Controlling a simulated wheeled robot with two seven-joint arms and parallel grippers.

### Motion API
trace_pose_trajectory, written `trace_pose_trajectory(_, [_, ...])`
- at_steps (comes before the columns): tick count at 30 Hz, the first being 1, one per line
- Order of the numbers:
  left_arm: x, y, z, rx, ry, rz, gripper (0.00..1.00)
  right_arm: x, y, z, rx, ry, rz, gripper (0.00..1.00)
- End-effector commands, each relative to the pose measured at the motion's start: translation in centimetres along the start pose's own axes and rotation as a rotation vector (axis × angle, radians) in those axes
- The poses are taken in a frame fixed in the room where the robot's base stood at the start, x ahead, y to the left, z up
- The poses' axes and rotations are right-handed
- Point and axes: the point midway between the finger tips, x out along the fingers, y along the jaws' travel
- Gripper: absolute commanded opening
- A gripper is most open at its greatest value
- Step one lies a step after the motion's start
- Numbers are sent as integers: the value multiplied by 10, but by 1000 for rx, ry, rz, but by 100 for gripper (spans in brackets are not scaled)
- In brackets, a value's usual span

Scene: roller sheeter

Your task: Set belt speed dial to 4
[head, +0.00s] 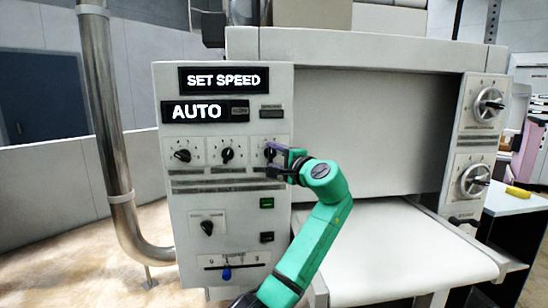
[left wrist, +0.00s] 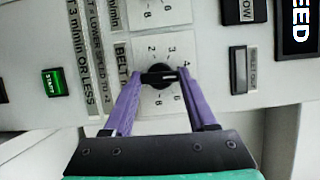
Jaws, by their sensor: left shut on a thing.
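The belt speed dial is the rightmost of three black knobs in a row on the panel, and its knob (head: 269,153) is partly covered by my gripper in the head view. My left gripper (head: 279,153) reaches it from the right. In the left wrist view the black knob (left wrist: 159,77) sits on a white numbered plate (left wrist: 152,48) beside a "BELT" label. The purple fingers of my left gripper (left wrist: 160,75) are shut on the knob, one on each side. The plate is turned in this view, and I cannot tell exactly which number the pointer marks.
Two other dials (head: 227,154) (head: 183,155) stand left of it. Displays reading "SET SPEED" (head: 224,80) and "AUTO" (head: 196,111) are above. A green button (head: 267,203), a lower knob (head: 207,227) and a blue slider (head: 226,274) are below. The white belt (head: 400,245) lies to the right.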

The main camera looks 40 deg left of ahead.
Motion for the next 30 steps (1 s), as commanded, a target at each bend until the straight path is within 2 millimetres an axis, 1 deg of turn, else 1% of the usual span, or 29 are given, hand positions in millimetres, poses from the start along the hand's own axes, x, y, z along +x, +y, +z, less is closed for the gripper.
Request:
trace_pose_trajectory(6, [0, -1, 0, -163, -1, 73, 2, -4, 0, 0, 0, 0, 0, 66])
trace_pose_trajectory(13, [0, -1, 0, -285, -1, 123, 2, -7, 0, -1, 0, 0, 1, 66])
trace_pose_trajectory(21, [0, 0, 0, -347, -2, 149, 2, -8, 1, -1, -1, 0, 1, 66])
trace_pose_trajectory(30, [0, 0, 0, -355, -2, 153, 2, -8, 1, -1, -1, 0, 1, 66])
